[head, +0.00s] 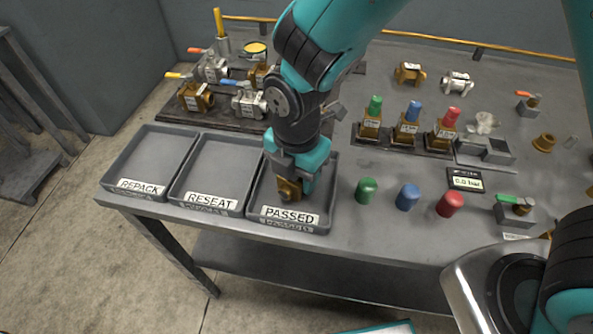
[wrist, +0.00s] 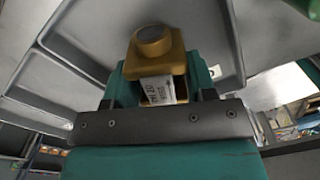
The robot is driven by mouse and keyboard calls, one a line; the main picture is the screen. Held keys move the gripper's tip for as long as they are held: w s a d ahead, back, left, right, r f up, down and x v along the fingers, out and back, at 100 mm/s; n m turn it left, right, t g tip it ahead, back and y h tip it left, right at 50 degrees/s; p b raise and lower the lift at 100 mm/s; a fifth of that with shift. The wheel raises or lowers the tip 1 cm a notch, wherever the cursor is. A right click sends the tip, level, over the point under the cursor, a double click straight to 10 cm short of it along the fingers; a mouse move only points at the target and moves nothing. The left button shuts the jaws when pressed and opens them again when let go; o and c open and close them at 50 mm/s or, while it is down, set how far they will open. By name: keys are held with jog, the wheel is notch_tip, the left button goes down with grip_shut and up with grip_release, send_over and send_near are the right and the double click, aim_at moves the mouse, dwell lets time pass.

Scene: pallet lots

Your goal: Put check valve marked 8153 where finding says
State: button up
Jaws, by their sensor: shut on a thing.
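My gripper (head: 290,185) is shut on a brass check valve (head: 288,190) and holds it in or just above the tray labelled PASSED (head: 320,217). The tray labelled RESEAT (head: 212,165) and the tray labelled REPACK (head: 150,158) stand to the left and look empty. Whether the valve touches the tray floor cannot be told.
Several valves, brass and steel (head: 196,98), stand on a dark board behind the trays. Three brass blocks with coloured caps (head: 408,132) stand right of my arm. Loose green (head: 366,190), blue (head: 407,197) and red (head: 450,204) caps lie in front. A small display (head: 465,180) is nearby.

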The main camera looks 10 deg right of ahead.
jog(key=shift+f, duration=0.15)
jog(key=o, duration=1.2)
jog(key=shift+c, duration=0.2)
notch_tip(320, 180, up, 12)
jog(key=s+d+r+m+y, duration=0.2)
jog(key=s+d+r+m, duration=0.1)
jog(key=m, duration=0.7)
jog(key=s+d+r+m+y, duration=0.2)
jog(key=s+d+r+m, duration=0.2)
jog(key=s+d+m, duration=0.2)
jog(key=s+m, duration=0.2)
jog(key=m, duration=0.2)
jog(key=shift+d+m+p, duration=0.25)
jog(key=shift+m+p, duration=0.05)
jog(key=shift+s, duration=0.1)
